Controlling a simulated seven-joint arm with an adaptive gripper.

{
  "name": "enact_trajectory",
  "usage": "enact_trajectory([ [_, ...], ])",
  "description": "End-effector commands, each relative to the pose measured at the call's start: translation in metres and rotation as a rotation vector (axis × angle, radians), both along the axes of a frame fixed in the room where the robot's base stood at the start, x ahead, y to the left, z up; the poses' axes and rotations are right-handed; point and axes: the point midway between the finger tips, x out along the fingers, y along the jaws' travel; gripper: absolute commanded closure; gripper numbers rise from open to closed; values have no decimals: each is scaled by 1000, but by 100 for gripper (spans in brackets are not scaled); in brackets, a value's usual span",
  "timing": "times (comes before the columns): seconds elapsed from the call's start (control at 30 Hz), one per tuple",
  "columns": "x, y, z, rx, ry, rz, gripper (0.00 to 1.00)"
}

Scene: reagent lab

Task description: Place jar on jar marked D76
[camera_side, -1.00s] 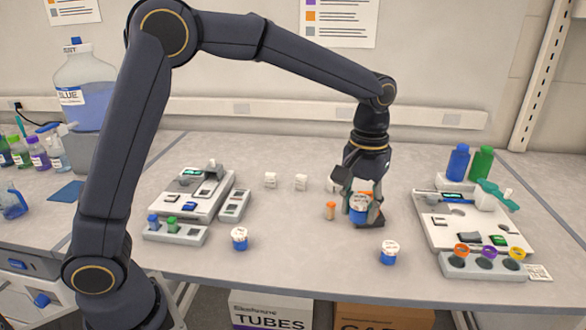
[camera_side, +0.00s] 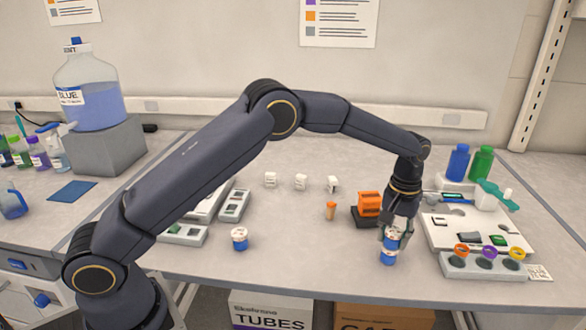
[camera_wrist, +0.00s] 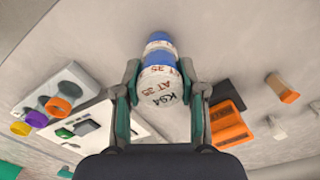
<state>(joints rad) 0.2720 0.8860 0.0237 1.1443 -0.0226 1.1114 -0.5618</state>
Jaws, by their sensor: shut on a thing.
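The lower jar's marking is not readable. A third white and blue jar (camera_side: 239,238) stands further left.
An orange block on a black base (camera_side: 369,204) is close left of my gripper. A tray with a white top (camera_side: 440,236) and a rack with coloured rings (camera_side: 470,268) lie to the right. An orange vial (camera_side: 330,210) stands nearby. The front middle bench is clear.

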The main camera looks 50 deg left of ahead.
Motion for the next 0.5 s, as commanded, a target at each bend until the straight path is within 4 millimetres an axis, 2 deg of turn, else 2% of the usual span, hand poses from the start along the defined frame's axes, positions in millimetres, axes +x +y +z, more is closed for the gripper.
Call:
enact_trajectory([
  [0.3,0,0,-3,-1,-1,0,94],
  [0.33,0,0,-2,-1,-1,0,57],
  [0.5,0,0,-2,-1,-1,0,39],
])
